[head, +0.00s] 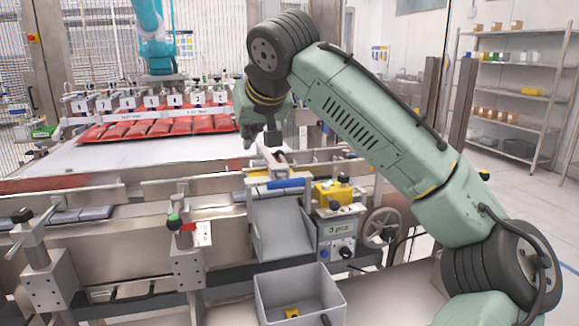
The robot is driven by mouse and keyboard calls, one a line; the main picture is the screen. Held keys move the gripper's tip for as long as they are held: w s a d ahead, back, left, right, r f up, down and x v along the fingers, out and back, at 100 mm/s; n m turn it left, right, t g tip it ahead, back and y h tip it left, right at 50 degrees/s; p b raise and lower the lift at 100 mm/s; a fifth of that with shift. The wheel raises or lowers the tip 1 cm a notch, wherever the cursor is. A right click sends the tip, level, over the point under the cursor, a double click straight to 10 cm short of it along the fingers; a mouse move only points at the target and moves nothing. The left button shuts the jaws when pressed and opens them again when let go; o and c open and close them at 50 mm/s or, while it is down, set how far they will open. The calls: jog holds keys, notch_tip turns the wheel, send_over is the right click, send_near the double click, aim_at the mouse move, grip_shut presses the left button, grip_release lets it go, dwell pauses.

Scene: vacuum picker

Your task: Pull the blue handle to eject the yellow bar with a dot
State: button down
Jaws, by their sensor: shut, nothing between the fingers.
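The blue handle (287,184) is a short horizontal bar at the top of a grey sloping chute (283,228) on the machine. My gripper (272,149) points down, shut and empty, a little above and behind the handle in the picture. Whether its tips touch the machine cannot be told. A small yellow piece (291,313) lies in the grey open bin (332,287) below the chute; a dot on it cannot be made out. Narrow yellow strips (259,173) show just behind the handle, partly hidden by the gripper and rails.
A yellow machine block (333,194) and a control box (338,242) stand right of the chute. Metal rails and a clamp post (187,250) are at left. Red packs (160,127) lie on the white conveyor (150,152) behind. Dark flat bars (95,212) sit at far left.

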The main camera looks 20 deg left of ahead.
jog(key=w+d+m+h, duration=0.1)
jog(key=d, duration=0.3)
jog(key=x, duration=0.3)
jog(key=p+x, duration=0.1)
jog(key=x, duration=0.2)
jog(key=p+x, duration=0.1)
jog(key=x, duration=0.3)
jog(key=shift+d+f, duration=0.15)
jog(key=shift+d, duration=0.15)
jog(key=s, duration=0.1)
jog(key=s+d, duration=0.2)
jog(key=shift+s+d+f+p, duration=0.1)
jog(key=shift+s+f+p, duration=0.05)
jog(key=shift+f+p, duration=0.2)
